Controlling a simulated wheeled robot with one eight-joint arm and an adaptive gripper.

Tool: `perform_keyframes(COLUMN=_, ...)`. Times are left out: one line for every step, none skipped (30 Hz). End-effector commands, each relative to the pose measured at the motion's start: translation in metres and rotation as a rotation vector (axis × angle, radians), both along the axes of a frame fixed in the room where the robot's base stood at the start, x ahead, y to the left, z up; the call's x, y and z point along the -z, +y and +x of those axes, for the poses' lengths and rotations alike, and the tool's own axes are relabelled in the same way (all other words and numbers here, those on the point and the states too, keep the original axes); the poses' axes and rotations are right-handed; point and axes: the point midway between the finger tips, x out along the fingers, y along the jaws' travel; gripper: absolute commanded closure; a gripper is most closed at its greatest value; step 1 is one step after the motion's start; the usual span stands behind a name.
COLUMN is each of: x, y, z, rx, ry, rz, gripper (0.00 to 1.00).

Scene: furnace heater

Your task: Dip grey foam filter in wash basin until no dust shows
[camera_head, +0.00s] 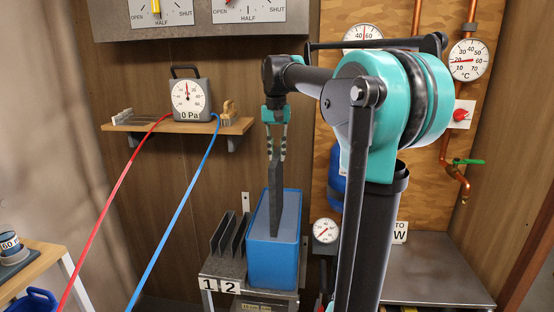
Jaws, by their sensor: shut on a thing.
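The grey foam filter (275,190) is a dark slab held upright. My gripper (276,155) is shut on its top end. The filter hangs over the blue wash basin (270,262), and its lower end overlaps the greyish water surface inside the basin's rim. I cannot tell how deep the lower end sits. No dust is discernible on the filter at this size. The gripper is above the basin, and my arm reaches in from the right.
A rack of dark upright plates (225,236) stands left of the basin, above labels 1 and 2. A shelf (180,125) holds a gauge (188,97) with red and blue hoses. A metal bench (435,277) at right is clear. A blue bin (35,300) sits lower left.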

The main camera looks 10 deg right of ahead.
Motion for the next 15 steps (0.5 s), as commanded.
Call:
perform_keyframes(x=-0.002, y=0.000, z=0.000, rx=0.000, ry=0.000, rz=0.000, gripper=1.00)
perform_keyframes(x=-0.003, y=0.000, z=0.000, rx=0.000, ry=0.000, rz=0.000, gripper=1.00)
perform_keyframes(x=-0.003, y=0.000, z=0.000, rx=0.000, ry=0.000, rz=0.000, gripper=1.00)
perform_keyframes(x=-0.003, y=0.000, z=0.000, rx=0.000, ry=0.000, rz=0.000, gripper=1.00)
perform_keyframes(x=-0.003, y=0.000, z=0.000, rx=0.000, ry=0.000, rz=0.000, gripper=1.00)
perform_keyframes(x=-0.003, y=0.000, z=0.000, rx=0.000, ry=0.000, rz=0.000, gripper=1.00)
perform_keyframes(x=-0.003, y=0.000, z=0.000, rx=0.000, ry=0.000, rz=0.000, gripper=1.00)
perform_keyframes(x=-0.003, y=0.000, z=0.000, rx=0.000, ry=0.000, rz=0.000, gripper=1.00)
perform_keyframes(x=-0.003, y=0.000, z=0.000, rx=0.000, ry=0.000, rz=0.000, gripper=1.00)
perform_keyframes(x=-0.003, y=0.000, z=0.000, rx=0.000, ry=0.000, rz=0.000, gripper=1.00)
perform_keyframes(x=-0.004, y=0.000, z=0.000, rx=0.000, ry=0.000, rz=0.000, gripper=1.00)
perform_keyframes(x=-0.005, y=0.000, z=0.000, rx=0.000, ry=0.000, rz=0.000, gripper=1.00)
perform_keyframes(x=-0.007, y=0.000, z=0.000, rx=0.000, ry=0.000, rz=0.000, gripper=1.00)
perform_keyframes(x=-0.009, y=0.000, z=0.000, rx=0.000, ry=0.000, rz=0.000, gripper=1.00)
perform_keyframes(x=-0.012, y=0.000, z=0.000, rx=0.000, ry=0.000, rz=0.000, gripper=1.00)
